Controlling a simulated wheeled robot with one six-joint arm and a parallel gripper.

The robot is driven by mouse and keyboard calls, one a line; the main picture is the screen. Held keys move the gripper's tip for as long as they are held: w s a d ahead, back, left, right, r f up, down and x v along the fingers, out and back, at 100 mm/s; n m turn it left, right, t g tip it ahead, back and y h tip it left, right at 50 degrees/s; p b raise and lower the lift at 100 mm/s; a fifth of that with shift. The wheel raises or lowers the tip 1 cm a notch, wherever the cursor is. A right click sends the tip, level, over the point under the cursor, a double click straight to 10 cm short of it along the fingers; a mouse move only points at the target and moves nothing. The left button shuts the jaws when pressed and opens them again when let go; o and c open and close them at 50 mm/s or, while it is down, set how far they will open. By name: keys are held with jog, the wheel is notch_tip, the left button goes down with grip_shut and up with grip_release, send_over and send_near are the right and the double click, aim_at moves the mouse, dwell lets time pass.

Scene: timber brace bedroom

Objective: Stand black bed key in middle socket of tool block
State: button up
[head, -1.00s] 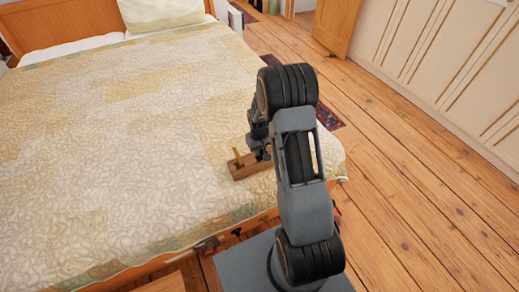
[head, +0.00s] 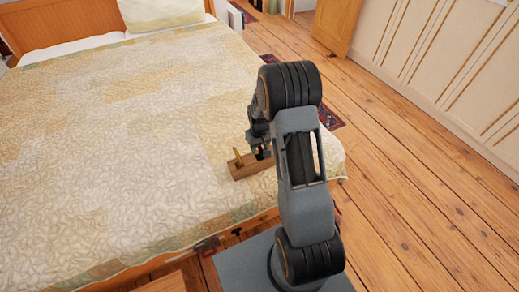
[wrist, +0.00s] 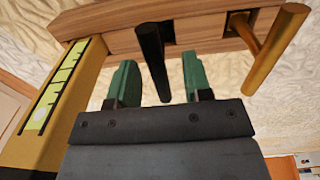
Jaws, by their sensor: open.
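The wooden tool block (head: 246,170) lies on the bed's front right corner; it crosses the top of the wrist view (wrist: 105,20). The black bed key (wrist: 153,62) stands in the block's middle socket, its free end pointing toward my gripper. A brass-coloured key (wrist: 272,52) stands in a socket to its right; it also shows in the head view (head: 238,156). A yellow piece with a lime, marked face (wrist: 62,92) is at the block's left. My gripper (wrist: 160,80) is open, with its green fingers apart on either side of the black key. The key's seated end is hidden.
The quilted bed (head: 130,150) fills the left and is clear apart from the block. Wooden floor (head: 420,170) lies open to the right, with a patterned rug (head: 328,118) partly under the bed's edge. A pale panelled wall (head: 440,60) is beyond.

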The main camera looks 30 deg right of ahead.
notch_tip(320, 180, up, 12)
jog(key=shift+a+p, duration=0.15)
jog(key=shift+p, duration=0.15)
jog(key=shift+s, duration=0.1)
dwell(0.4)
